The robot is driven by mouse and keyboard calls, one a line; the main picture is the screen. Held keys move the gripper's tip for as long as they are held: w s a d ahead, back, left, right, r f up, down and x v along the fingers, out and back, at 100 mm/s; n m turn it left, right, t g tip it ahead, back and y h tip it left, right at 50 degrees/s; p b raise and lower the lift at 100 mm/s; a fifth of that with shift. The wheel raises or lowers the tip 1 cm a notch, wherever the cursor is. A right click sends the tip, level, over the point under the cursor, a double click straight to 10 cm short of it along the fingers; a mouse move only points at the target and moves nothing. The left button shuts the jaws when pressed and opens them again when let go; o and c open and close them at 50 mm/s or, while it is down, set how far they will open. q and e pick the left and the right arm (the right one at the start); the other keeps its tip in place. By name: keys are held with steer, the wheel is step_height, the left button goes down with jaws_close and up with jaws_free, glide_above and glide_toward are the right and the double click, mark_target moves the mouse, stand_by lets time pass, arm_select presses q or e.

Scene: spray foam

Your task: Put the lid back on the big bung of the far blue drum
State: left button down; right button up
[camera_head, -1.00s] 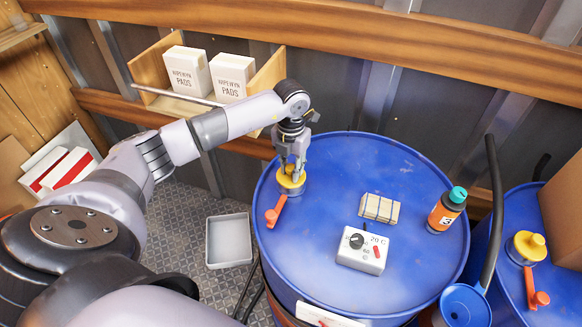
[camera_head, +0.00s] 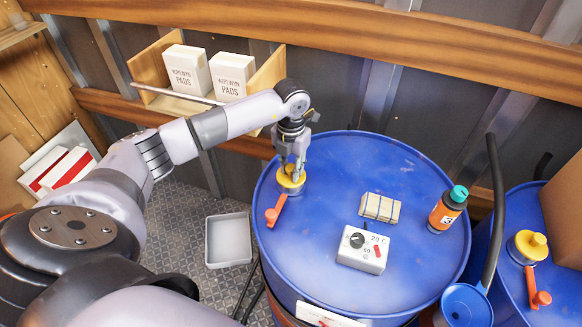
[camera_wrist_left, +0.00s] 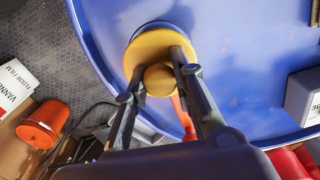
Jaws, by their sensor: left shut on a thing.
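A yellow lid (camera_head: 287,188) with a round knob sits at the bung near the far left rim of the large blue drum (camera_head: 330,215). My left gripper (camera_head: 292,174) reaches down over it from above, its fingers shut on the knob. In the left wrist view, the yellow lid (camera_wrist_left: 150,47) shows between and beyond the fingers (camera_wrist_left: 160,80), and a grey ring edges its far side. The lid hides the bung opening, and I cannot tell whether it is fully seated. My right gripper is not in view.
A second blue drum (camera_head: 510,285) at right bears a yellow cap (camera_head: 528,247). A grey tray (camera_head: 229,241) lies on the floor.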

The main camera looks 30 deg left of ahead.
arm_select(q)
steer(key=c, duration=1.3)
jaws_free()
steer(key=shift+o, duration=0.3)
steer(key=o, duration=0.4)
steer(key=shift+o, duration=0.2)
steer(key=shift+r, duration=0.15)
steer(key=shift+r+p, duration=2.15)
steer(key=shift+r, duration=1.25)
